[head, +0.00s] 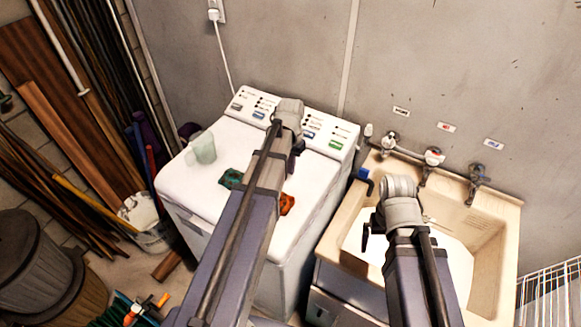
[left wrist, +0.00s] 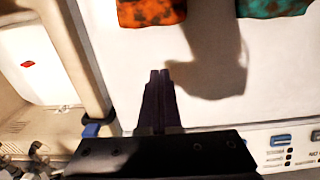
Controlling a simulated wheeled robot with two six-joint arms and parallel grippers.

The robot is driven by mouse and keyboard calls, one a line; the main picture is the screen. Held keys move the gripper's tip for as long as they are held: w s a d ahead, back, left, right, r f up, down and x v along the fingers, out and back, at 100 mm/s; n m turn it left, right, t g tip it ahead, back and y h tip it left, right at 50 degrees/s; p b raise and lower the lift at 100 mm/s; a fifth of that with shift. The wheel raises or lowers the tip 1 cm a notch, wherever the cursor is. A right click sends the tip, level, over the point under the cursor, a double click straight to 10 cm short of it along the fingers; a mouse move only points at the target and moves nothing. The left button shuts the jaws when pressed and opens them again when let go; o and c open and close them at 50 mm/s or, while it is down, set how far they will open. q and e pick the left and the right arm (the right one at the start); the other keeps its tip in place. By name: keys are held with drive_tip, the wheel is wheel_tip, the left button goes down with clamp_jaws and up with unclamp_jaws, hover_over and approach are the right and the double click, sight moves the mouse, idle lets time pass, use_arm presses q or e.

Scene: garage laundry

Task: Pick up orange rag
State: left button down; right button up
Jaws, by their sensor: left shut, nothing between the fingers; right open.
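The orange rag (head: 287,204) lies on the white top of the washing machine (head: 200,205), partly hidden behind my left arm in the head view. In the left wrist view the dark-spotted orange rag (left wrist: 150,12) is at the top edge, cut off by the frame. My left gripper (left wrist: 160,73) is shut and empty over the white top, its fingertips apart from the rag in the picture. In the head view the left gripper (head: 297,146) is mostly hidden by its own arm. My right gripper (head: 367,238) is open by the sink, mostly hidden behind its wrist.
A teal rag (head: 231,178) lies left of the orange one, and a translucent cup (head: 203,148) stands at the washer's left. The control panel (head: 318,132) rises at the back. A sink (head: 488,232) with taps is to the right. Bins and planks crowd the left.

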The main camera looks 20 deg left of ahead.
sight(291, 183)
use_arm(q)
wheel_tip(291, 183, down, 6)
drive_tip(key=b, duration=0.4)
drive_tip(key=shift+r, duration=0.2)
use_arm(e)
wheel_tip(291, 183, down, 6)
drive_tip(key=shift+r, duration=0.2)
use_arm(q)
drive_tip(key=s, duration=0.1)
drive_tip(key=s+r, duration=0.1)
drive_tip(key=s, duration=0.1)
drive_tip(key=shift+s+a, duration=0.15)
drive_tip(key=shift+a, duration=0.05)
use_arm(e)
drive_tip(key=shift+r, duration=0.45)
use_arm(q)
drive_tip(key=shift+s, duration=0.45)
drive_tip(key=shift+w, duration=0.1)
drive_tip(key=shift+a, duration=0.1)
